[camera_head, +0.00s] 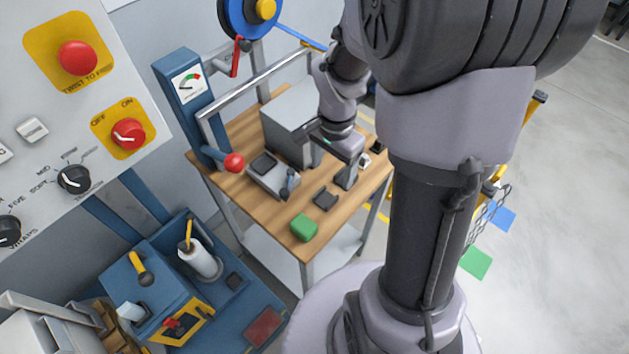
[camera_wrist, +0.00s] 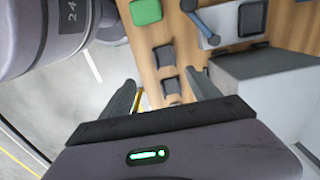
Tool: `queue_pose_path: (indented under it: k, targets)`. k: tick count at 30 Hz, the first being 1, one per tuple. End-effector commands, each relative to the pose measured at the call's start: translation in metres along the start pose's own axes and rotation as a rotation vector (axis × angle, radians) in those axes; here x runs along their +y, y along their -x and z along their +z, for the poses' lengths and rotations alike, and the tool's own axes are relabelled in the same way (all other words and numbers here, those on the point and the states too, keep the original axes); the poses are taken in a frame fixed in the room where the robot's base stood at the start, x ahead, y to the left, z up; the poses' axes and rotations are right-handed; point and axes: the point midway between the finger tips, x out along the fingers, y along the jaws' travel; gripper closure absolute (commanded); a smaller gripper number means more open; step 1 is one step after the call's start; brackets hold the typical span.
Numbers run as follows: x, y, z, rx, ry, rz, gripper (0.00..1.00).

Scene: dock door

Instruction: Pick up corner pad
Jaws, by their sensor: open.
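Several small dark grey pads lie in a row on the wooden table (camera_head: 262,212); I take these for corner pads, but cannot tell which one is meant. One pad (camera_head: 325,198) lies near the green block, and it also shows in the wrist view (camera_wrist: 165,55). A second pad (camera_wrist: 171,85) lies between the lines of my fingers in the wrist view. My gripper (camera_head: 334,168) is above the table, pointing down, with its fingers apart and nothing between them. In the wrist view, my gripper (camera_wrist: 162,90) has one finger on each side of the row. Its height above the pads is unclear.
A green block (camera_head: 304,228) sits at the table's front corner. A grey device with a blue handle (camera_head: 272,176) and a large grey box (camera_head: 290,122) stand left of my gripper. A blue post with a gauge (camera_head: 188,88) and red-knobbed bar rises at the table's left.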

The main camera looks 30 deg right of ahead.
Motion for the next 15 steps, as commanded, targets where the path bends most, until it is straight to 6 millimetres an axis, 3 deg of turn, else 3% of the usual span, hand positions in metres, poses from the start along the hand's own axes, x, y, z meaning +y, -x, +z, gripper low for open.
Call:
queue_pose_path:
  k: [1, 4, 11, 15]
  targets:
    - [0.000, -0.022, 0.001, -0.002, 0.001, 0.003, 0.29]
    - [0.000, -0.047, 0.001, -0.002, 0.002, 0.002, 0.29]
    - [-0.002, -0.070, 0.001, 0.000, 0.003, -0.001, 0.29]
    - [-0.007, -0.096, 0.002, 0.000, 0.004, 0.000, 0.29]
